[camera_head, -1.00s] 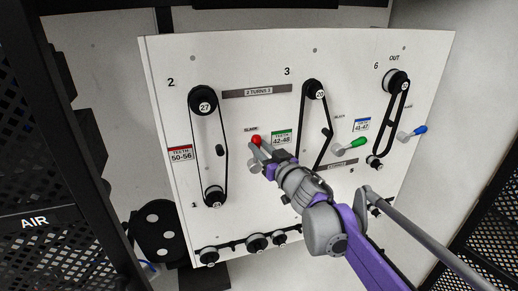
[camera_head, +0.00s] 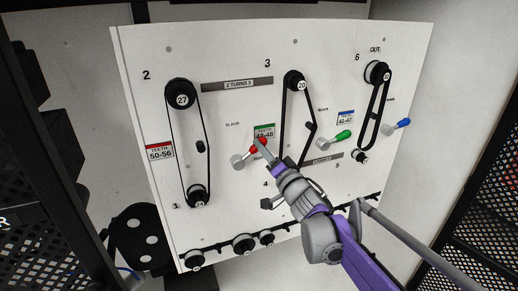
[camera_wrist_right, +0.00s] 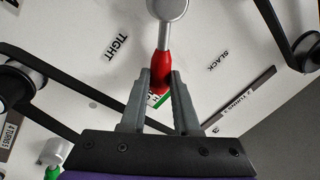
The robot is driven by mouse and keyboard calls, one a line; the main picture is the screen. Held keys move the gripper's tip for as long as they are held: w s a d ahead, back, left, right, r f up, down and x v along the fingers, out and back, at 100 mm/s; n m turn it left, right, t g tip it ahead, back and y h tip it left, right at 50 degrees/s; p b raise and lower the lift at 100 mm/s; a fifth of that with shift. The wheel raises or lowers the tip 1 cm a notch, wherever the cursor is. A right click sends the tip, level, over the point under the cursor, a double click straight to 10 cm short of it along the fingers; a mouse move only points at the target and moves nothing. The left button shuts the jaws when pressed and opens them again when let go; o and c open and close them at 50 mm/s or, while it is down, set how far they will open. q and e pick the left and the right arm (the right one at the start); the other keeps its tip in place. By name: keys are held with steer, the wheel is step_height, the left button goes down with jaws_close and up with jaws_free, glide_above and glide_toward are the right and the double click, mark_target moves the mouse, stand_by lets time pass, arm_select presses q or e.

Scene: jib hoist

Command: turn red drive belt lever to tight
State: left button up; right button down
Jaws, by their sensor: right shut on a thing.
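The red lever (camera_head: 256,147) has a red grip on a round grey hub (camera_head: 238,161), mounted on the white panel between belts. Its grip points right and slightly up in the head view, between the SLACK label (camera_head: 232,125) and the partly hidden TIGHT label. In the right wrist view, the red grip (camera_wrist_right: 162,70) sits between both fingers, with TIGHT (camera_wrist_right: 116,46) to its left and SLACK (camera_wrist_right: 219,60) to its right. My right gripper (camera_head: 262,145) is shut on the red grip; it also shows in the right wrist view (camera_wrist_right: 161,82). My left gripper is not in view.
A green lever (camera_head: 342,135) and a blue lever (camera_head: 402,124) stand out to the right. A belt (camera_head: 284,125) runs close beside my right gripper. Another belt (camera_head: 170,140) lies left. Black mesh (camera_head: 485,190) stands at the right edge.

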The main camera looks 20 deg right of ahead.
steer(key=shift+d+f+m+t+h+b, duration=0.1)
steer(key=shift+d+f+m+h+b, duration=0.1)
steer(key=shift+f+m, duration=0.5)
steer(key=shift+d+f+m+t+h+b, duration=0.1)
steer(key=shift+d+f+m+h+b, duration=0.15)
steer(key=shift+m, duration=0.85)
steer(key=shift+d+f+m+t+h+b, duration=0.15)
steer(key=shift+f+m, duration=0.4)
steer(key=shift+m, duration=0.35)
steer(key=c, duration=0.6)
jaws_free()
steer(key=shift+c, duration=0.2)
steer(key=a+v, duration=0.1)
steer(key=v, duration=0.9)
steer(key=shift+s+d, duration=0.45)
steer(key=shift+d, duration=0.05)
